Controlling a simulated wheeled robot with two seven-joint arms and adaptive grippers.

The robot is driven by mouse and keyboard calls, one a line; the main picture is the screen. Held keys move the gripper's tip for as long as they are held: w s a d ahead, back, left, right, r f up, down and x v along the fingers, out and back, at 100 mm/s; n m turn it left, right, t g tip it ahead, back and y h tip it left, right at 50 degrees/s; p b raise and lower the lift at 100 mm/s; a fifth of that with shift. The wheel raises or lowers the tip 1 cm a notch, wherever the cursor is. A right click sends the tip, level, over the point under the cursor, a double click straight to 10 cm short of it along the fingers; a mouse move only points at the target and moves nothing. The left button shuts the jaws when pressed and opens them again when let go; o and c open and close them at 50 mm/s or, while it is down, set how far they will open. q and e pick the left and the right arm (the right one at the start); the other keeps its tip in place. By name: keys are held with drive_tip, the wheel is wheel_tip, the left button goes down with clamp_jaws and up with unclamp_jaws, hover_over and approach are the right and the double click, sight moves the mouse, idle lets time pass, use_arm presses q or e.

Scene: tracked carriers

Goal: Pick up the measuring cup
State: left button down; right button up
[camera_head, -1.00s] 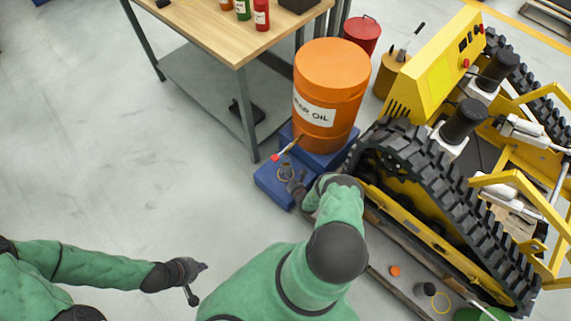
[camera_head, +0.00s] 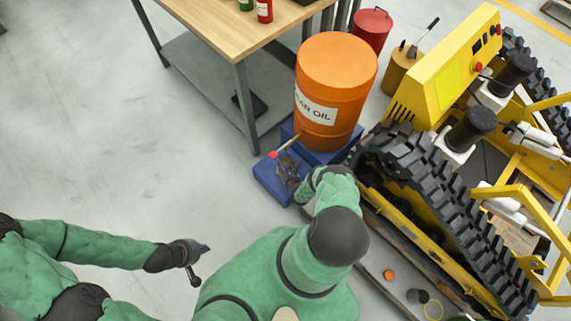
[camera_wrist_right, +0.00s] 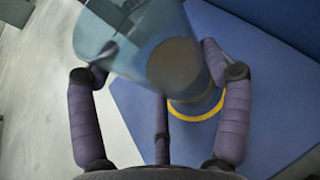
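The measuring cup (camera_wrist_right: 125,45) is clear bluish plastic, blurred and tilted in the right wrist view. It lies between the fingers of my right gripper (camera_wrist_right: 160,75), with fingertips at both its sides. Whether they press on it I cannot tell. In the head view my right gripper (camera_head: 289,177) is over the low blue block (camera_head: 268,184) in front of the orange drum, and hides most of the cup. My left gripper (camera_head: 199,262) is empty, its fingers spread apart, above the floor at lower left.
The orange oil drum (camera_head: 337,80) stands right behind the gripper. A red-tipped tool (camera_head: 284,147) is beside it. A yellow tracked machine (camera_head: 440,190) is close on the right. A wooden-topped table (camera_head: 225,28) stands at upper left. A yellow ring (camera_wrist_right: 196,116) shows below the cup. Floor at left is clear.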

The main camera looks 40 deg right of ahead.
sight(285, 165)
drive_tip(key=shift+c, duration=0.5)
use_arm(q)
drive_tip(key=shift+r, duration=0.15)
use_arm(e)
drive_tip(key=shift+r, duration=0.2)
